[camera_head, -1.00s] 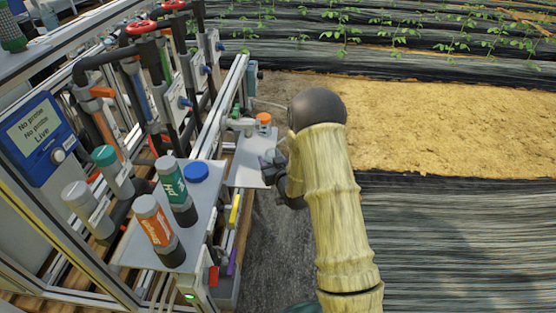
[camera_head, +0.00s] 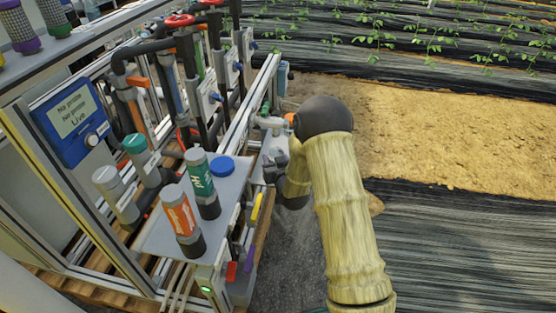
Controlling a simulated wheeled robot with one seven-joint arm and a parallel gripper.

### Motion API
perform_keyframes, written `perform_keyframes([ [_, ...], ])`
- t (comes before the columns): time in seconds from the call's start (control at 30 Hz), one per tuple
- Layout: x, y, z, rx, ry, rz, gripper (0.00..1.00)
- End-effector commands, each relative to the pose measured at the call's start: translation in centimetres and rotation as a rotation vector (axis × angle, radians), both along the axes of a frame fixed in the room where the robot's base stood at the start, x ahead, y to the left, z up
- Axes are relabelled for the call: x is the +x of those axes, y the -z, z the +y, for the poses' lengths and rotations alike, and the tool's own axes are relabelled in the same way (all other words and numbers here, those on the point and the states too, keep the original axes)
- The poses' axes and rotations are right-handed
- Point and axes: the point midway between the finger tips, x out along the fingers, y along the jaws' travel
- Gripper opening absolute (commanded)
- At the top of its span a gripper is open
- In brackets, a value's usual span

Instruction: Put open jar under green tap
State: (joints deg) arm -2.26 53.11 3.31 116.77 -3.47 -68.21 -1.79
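My gripper (camera_head: 272,160) is at the far end of the skid, over the small grey far shelf (camera_head: 254,168). My forearm and wrist hide much of it, so I cannot tell whether its fingers are open or hold anything. A small green part (camera_head: 265,108), possibly the green tap, shows just beyond a pale horizontal fitting (camera_head: 268,122), above and slightly left of my gripper. A small orange part (camera_head: 290,118) sits to its right, partly hidden by my dark elbow. I cannot make out an open jar; it may be hidden by my gripper.
The near shelf (camera_head: 172,240) carries a blue disc (camera_head: 222,167), a green-labelled pH probe (camera_head: 201,182) and an orange-labelled probe (camera_head: 182,220). A blue display unit (camera_head: 72,120) and dark pipes with red valves stand left. Sandy ground (camera_head: 440,125) lies open to the right.

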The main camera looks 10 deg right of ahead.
Motion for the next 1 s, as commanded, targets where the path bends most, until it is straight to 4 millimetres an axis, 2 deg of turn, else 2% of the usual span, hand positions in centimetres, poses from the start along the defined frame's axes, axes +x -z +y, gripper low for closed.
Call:
perform_keyframes([
  [0.97, 0.00, 0.72, 0.40, 0.000, -0.004, 0.000, 0.24],
  [1.0, 0.00, 0.72, 0.39, 0.000, -0.004, -0.001, 0.47],
])
